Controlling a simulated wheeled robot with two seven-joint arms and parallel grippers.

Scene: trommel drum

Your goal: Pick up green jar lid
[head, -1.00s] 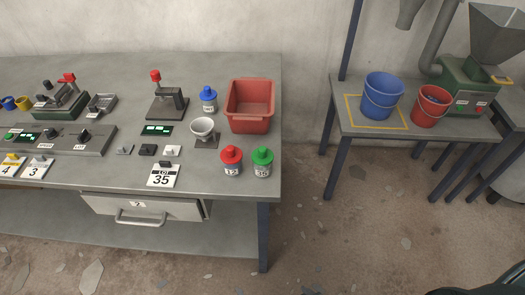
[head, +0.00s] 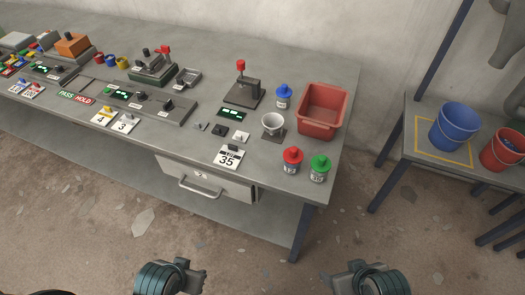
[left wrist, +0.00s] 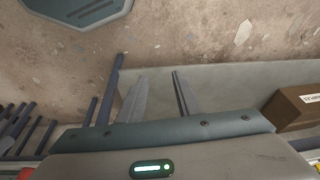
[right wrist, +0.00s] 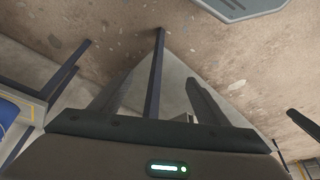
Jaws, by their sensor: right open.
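My left gripper (head: 197,280) is also low in front of the bench. In the left wrist view (left wrist: 158,76) its fingers are apart with nothing between them.
A drawer (head: 207,179) hangs slightly open under the bench top (head: 255,185). A side table with a blue bucket (head: 453,127) is at right.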

